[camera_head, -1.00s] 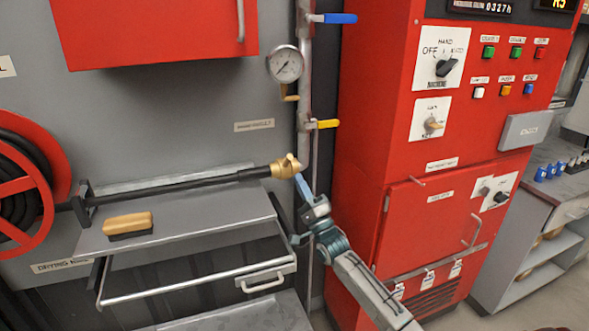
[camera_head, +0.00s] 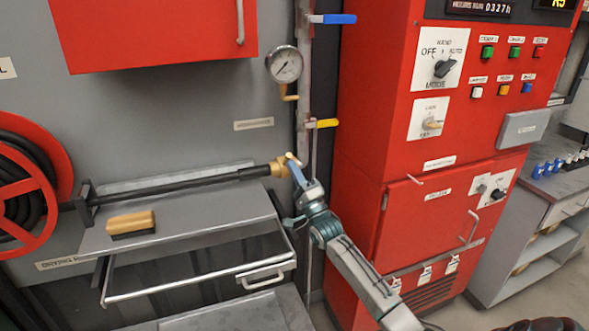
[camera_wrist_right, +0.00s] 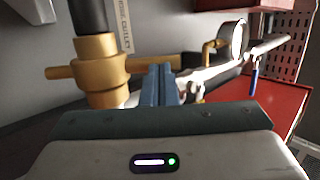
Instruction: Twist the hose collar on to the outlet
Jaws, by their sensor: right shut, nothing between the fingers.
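The brass hose collar (camera_head: 279,169) sits at the right end of the black hose (camera_head: 180,184), above the grey shelf. In the right wrist view the collar (camera_wrist_right: 98,70) has lugs sticking out to both sides. My right gripper (camera_head: 294,166) is shut and empty, with its blue fingertips at the collar's right side. In the wrist view the fingers (camera_wrist_right: 159,86) overlap the lug on the right; I cannot tell whether they touch it. The outlet cannot be made out clearly; a "hose outlet" label (camera_wrist_right: 122,28) is on the wall.
A vertical pipe (camera_head: 304,90) with a gauge (camera_head: 284,65) and a yellow-handled valve (camera_head: 327,123) stands behind the gripper. A red cabinet (camera_head: 350,180) is close on the right. A wooden brush (camera_head: 131,223) lies on the shelf (camera_head: 190,222), above an open drawer frame (camera_head: 190,290).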

